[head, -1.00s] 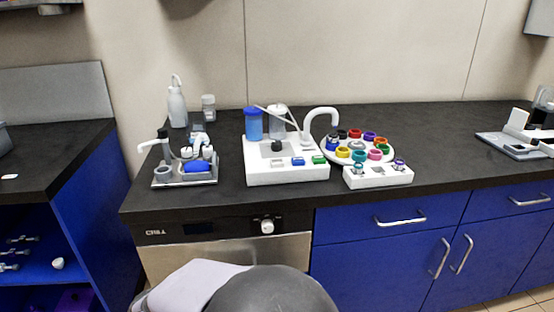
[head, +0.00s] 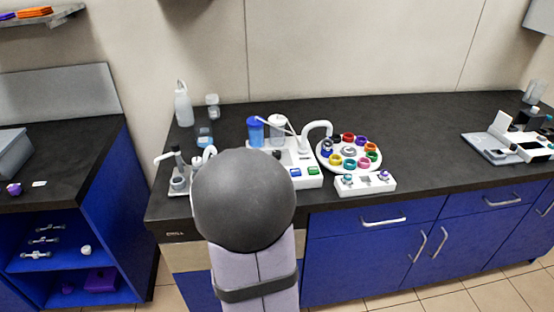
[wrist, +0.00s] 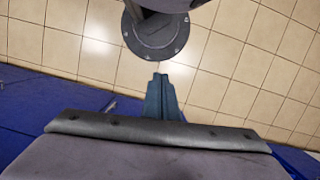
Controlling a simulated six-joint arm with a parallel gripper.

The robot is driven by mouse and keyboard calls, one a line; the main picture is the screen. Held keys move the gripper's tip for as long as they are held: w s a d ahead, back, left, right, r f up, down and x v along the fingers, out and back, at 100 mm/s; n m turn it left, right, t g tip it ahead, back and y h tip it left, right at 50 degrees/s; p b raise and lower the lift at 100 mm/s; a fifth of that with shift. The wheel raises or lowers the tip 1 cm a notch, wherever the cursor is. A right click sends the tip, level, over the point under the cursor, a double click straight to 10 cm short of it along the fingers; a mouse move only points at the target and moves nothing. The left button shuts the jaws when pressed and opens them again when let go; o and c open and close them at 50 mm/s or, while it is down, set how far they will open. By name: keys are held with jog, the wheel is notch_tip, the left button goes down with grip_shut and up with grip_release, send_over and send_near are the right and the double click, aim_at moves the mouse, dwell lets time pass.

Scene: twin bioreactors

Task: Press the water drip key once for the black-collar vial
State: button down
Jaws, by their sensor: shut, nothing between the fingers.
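The white dosing station (head: 308,182) stands on the dark counter in the head view. It has a blue key (head: 296,172) and a green key (head: 313,171) on its front; I cannot read their labels. My arm hides its left part. Behind the keys are a blue bottle (head: 256,132) and a white curved spout (head: 320,127). The round carousel (head: 378,161) beside it holds several coloured-collar vials; a black-looking collar (head: 335,139) is at its back left. My gripper (wrist: 159,77) shows in the wrist view, shut and empty, over the floor and away from the keys.
A white block (head: 365,187) with small vials stands before the carousel. A wash bottle (head: 183,105) is at the back left. A pump-like device (head: 177,175) is partly hidden by my arm. The counter right of the carousel is clear up to a grey instrument (head: 490,150).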

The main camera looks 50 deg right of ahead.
jog(key=w+d+r+m+t+y+p, duration=0.15)
jog(key=d+r+m+t+p, duration=0.35)
jog(key=d+r+m+p, duration=0.9)
jog(key=w+d+r+m+t+h+p, duration=0.1)
jog(key=w+d+r+m+t+p, duration=0.1)
jog(key=w+d+r, duration=0.3)
jog(key=w+d+r+m+t+h+p, duration=0.2)
jog(key=w+d+r+m+t, duration=0.2)
jog(key=d, duration=1)
jog(key=w+r, duration=0.2)
jog(key=w, duration=0.2)
jog(key=shift+w+d+r+p, duration=0.15)
jog(key=shift+w+r+p, duration=0.05)
jog(key=shift+w+p, duration=0.2)
jog(key=shift+f+h, duration=0.1)
jog(key=shift+h, duration=0.15)
jog(key=shift+f+b, duration=3.3)
jog(key=shift+f, duration=1.1)
jog(key=shift+f, duration=0.15)
jog(key=shift+f+b, duration=0.25)
jog(key=shift+b, duration=0.25)
